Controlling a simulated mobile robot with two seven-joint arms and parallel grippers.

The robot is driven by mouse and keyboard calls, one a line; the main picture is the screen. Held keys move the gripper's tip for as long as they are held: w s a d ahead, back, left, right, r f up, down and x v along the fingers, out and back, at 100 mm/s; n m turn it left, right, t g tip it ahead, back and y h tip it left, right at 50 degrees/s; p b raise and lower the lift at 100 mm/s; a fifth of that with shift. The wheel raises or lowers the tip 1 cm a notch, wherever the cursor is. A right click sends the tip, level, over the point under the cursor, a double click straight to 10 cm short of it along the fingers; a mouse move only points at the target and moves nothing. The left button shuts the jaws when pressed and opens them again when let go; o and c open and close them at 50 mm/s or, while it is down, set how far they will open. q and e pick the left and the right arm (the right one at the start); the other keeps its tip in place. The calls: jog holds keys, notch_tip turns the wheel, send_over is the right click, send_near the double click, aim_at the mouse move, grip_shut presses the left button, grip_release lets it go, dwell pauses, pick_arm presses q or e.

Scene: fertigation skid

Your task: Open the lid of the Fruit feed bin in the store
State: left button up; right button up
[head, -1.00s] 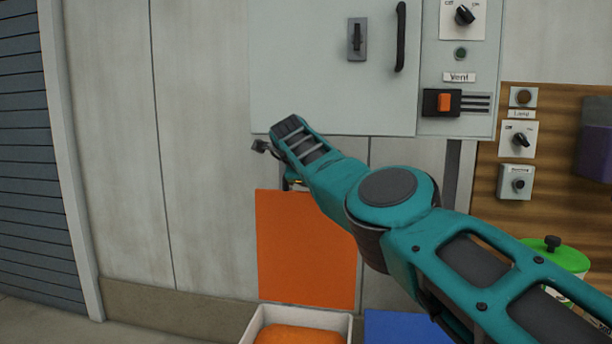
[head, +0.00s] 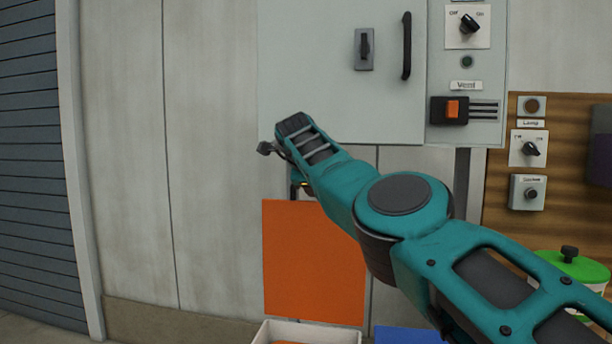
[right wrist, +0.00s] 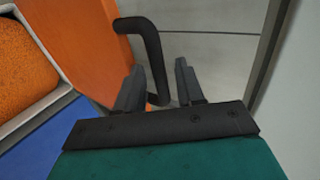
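An orange lid panel (head: 313,262) stands upright against the wall in the head view, behind a white bin (head: 262,335) with orange contents. No name label shows on this bin. In the right wrist view the orange lid (right wrist: 90,45) carries a black bar handle (right wrist: 152,50). My right gripper (right wrist: 160,85) is open, with a finger on either side of the handle. A gap shows between the handle and the right finger. In the head view my wrist hides the handle and most of the right gripper. My left gripper is not in view.
A blue panel (head: 408,335) lies right of the bin. A grey cabinet (head: 310,70) hangs above the lid, close to my wrist, with switches at its right. A green-lidded container (head: 570,265) is at the right. The wall at the left is clear.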

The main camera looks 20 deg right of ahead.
jog(key=b+v, duration=0.8)
jog(key=v, duration=0.3)
jog(key=shift+d, duration=0.1)
